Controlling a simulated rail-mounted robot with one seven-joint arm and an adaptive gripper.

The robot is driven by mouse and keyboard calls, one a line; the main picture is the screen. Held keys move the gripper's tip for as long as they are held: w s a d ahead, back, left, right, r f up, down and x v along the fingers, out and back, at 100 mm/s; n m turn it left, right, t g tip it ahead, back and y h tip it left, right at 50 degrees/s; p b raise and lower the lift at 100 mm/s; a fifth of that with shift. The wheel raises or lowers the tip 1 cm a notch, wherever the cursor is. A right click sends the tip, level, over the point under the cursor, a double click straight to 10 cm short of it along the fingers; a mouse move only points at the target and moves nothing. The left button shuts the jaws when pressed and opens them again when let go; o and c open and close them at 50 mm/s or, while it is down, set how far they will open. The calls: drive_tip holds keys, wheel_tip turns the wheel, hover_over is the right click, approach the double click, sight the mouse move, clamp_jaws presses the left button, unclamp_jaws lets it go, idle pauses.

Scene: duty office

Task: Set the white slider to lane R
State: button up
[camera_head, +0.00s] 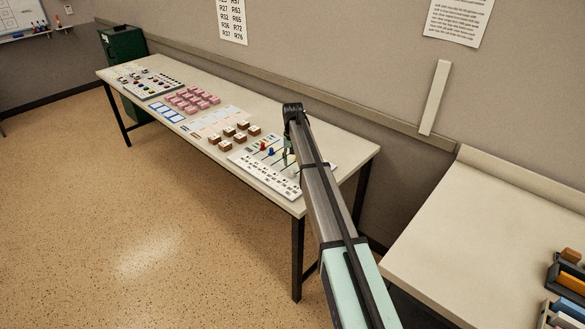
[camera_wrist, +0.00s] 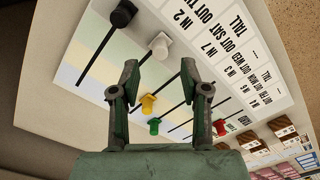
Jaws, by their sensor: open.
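The white slider (camera_wrist: 160,44) is a pale knob on a dark slot of the slider board (camera_wrist: 112,62), in the upper middle of the wrist view. A black knob (camera_wrist: 123,13) sits on the slot to its left. Yellow (camera_wrist: 148,103), green (camera_wrist: 154,126) and red (camera_wrist: 220,127) knobs lie nearer the gripper base in the picture. My gripper (camera_wrist: 160,74) is open, its two fingers apart over the board. The white knob shows just beyond the gap between the fingertips and appears untouched. I cannot read a lane letter R. In the head view my arm hides part of the board.
The long table (camera_head: 350,152) also bears brown blocks (camera_head: 229,130), pink blocks (camera_head: 193,98) and a button panel (camera_head: 160,87). A printed label strip (camera_wrist: 225,50) borders the slots. Another counter (camera_head: 480,240) stands at the right. A wall and ledge run behind the table.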

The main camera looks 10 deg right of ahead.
sight(293, 170)
drive_tip(key=shift+f+p, duration=0.55)
drive_tip(key=shift+f, duration=2.1)
drive_tip(key=shift+c, duration=0.4)
clamp_jaws()
